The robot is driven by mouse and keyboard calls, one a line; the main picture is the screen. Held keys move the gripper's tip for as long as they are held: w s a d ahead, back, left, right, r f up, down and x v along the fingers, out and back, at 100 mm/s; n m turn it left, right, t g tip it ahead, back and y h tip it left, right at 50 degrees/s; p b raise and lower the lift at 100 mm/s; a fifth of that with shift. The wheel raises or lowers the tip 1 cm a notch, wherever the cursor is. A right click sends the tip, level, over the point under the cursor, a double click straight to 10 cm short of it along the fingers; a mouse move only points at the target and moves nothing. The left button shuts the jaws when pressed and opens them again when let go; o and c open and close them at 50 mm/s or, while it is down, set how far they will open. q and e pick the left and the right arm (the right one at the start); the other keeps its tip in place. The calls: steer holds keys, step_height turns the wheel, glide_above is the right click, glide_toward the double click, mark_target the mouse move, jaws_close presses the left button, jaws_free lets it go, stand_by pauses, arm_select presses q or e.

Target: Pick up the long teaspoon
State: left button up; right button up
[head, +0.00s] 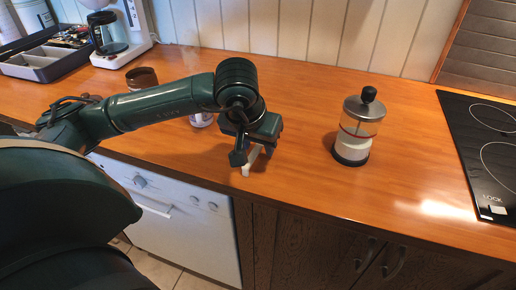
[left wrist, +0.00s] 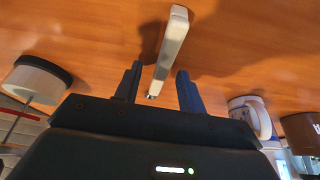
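A slim pale, silvery-white piece, which looks like the long teaspoon (left wrist: 174,38), lies over the wood counter in the left wrist view. It also shows in the head view (head: 247,169), just below my left gripper near the counter's front edge. My left gripper (head: 247,158) points down there. In the left wrist view its two dark fingers (left wrist: 158,88) are apart, one on each side of the piece, with small gaps visible. My right gripper is not in view.
A glass jar with a black knob (head: 357,130) stands right of the gripper. A coffee maker (head: 107,35), grey utensil tray (head: 42,71) and black hob (head: 472,150) flank the counter.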

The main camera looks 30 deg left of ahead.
arm_select(q)
steer(key=shift+f+b, duration=0.15)
steer(key=shift+b, duration=0.15)
stand_by(0.4)
jaws_close()
stand_by(0.4)
